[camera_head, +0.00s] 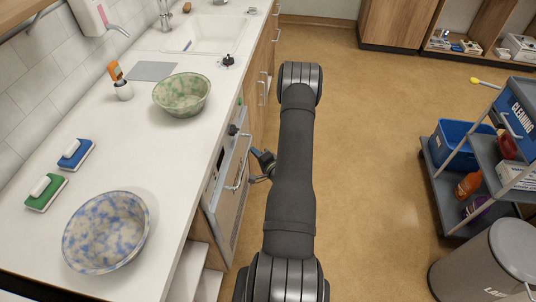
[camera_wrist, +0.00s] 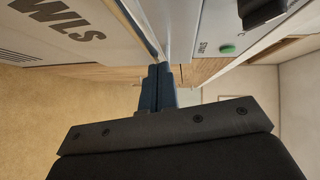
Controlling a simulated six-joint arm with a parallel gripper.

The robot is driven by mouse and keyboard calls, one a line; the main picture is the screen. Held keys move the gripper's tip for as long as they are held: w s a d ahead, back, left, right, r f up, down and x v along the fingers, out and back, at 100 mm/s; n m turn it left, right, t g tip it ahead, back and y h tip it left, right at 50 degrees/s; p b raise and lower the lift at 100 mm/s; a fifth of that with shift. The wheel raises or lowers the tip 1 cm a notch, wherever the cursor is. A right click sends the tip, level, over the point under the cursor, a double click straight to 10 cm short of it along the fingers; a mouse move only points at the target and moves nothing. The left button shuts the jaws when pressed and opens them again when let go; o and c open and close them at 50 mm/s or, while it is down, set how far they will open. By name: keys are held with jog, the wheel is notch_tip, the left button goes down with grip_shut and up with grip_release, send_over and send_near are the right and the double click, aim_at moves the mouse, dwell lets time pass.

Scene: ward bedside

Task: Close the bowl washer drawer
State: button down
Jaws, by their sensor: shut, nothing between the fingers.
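The bowl washer (camera_head: 214,177) is built in under the left counter, with a grey front and a bar handle (camera_head: 244,160). My gripper (camera_head: 260,163) is low beside this front, to the right of the handle, partly behind my arm. In the wrist view, my gripper's dark blue fingers (camera_wrist: 158,85) are shut together and empty. The drawer front (camera_wrist: 75,30), lettered "WLS" at the visible part, lies at upper left. Its edge runs close by the fingertips; I cannot tell whether they touch. How far the drawer stands out is unclear.
A control panel with a green button (camera_wrist: 227,49) and a dark knob (camera_wrist: 262,8) is right of the fingers. On the counter (camera_head: 110,165) are a blue-speckled bowl (camera_head: 105,232) and a green-speckled bowl (camera_head: 181,95). A cleaning cart (camera_head: 437,185) stands right; the floor between is clear.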

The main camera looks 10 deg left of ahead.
jog(key=shift+a, duration=1.1)
jog(key=shift+a+r, duration=0.1)
jog(key=s+d+r, duration=0.2)
jog(key=s+d, duration=0.5)
jog(key=d, duration=0.4)
jog(key=shift+d, duration=0.35)
jog(key=s+a+x, duration=0.2)
jog(key=x, duration=1)
jog(key=shift+w+f, duration=0.15)
jog(key=shift+w, duration=0.05)
